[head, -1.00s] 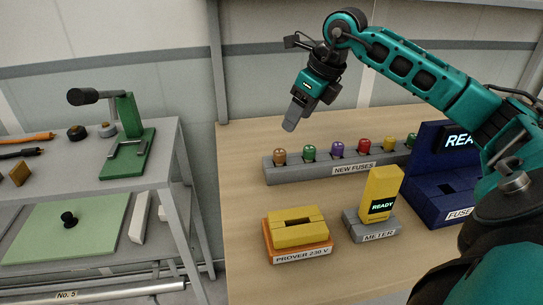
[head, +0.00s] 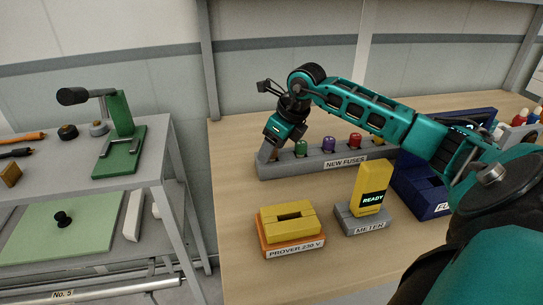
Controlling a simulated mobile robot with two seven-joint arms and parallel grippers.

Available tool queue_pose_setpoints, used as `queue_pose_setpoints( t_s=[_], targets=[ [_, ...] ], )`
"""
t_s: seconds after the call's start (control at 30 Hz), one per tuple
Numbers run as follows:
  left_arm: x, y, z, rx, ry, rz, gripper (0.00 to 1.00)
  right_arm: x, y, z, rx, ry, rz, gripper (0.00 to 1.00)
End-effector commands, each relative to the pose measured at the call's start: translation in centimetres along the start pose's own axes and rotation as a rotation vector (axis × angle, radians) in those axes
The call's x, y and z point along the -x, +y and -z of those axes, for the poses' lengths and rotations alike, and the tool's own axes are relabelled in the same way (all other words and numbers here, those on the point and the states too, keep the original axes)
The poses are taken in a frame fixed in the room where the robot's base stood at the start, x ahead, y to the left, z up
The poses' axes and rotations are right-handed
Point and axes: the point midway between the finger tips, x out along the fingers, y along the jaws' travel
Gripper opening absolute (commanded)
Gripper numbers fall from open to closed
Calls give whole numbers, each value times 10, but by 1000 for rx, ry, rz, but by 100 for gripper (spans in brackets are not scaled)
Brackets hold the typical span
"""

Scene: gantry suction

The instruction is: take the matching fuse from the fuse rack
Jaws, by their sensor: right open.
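The fuse rack (head: 310,165), a long grey block labelled NEW FUSES, lies towards the back of the wooden table. It holds a row of coloured fuses: a green fuse (head: 301,148), a purple fuse (head: 329,144), a red fuse (head: 355,141) and a yellowish one partly behind my arm. My right gripper (head: 268,154) points down at the rack's left end, where the brown-orange fuse stands. Its fingers cover most of that fuse, and I cannot tell whether they touch it. The gripper is open. My left gripper is out of view.
A yellow meter (head: 370,190) reading READY and a yellow prover (head: 289,222) on an orange base stand in front of the rack. A blue fuse tester (head: 420,190) is partly behind my right arm. A grey bench (head: 150,165) stands at left.

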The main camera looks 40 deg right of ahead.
Motion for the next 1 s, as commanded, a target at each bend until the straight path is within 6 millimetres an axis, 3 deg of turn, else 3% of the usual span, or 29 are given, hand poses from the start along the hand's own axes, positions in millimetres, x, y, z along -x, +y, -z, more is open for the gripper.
queue_pose_setpoints(
  t_s=[0.1,0.73,1.0],
  targets=[
    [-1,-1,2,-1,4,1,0,0,0,0,0,0,0,63],
    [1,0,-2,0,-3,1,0,1,0,0,-1,0,0,2],
    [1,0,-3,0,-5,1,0,4,0,-2,0,-1,0,2]
  ],
)
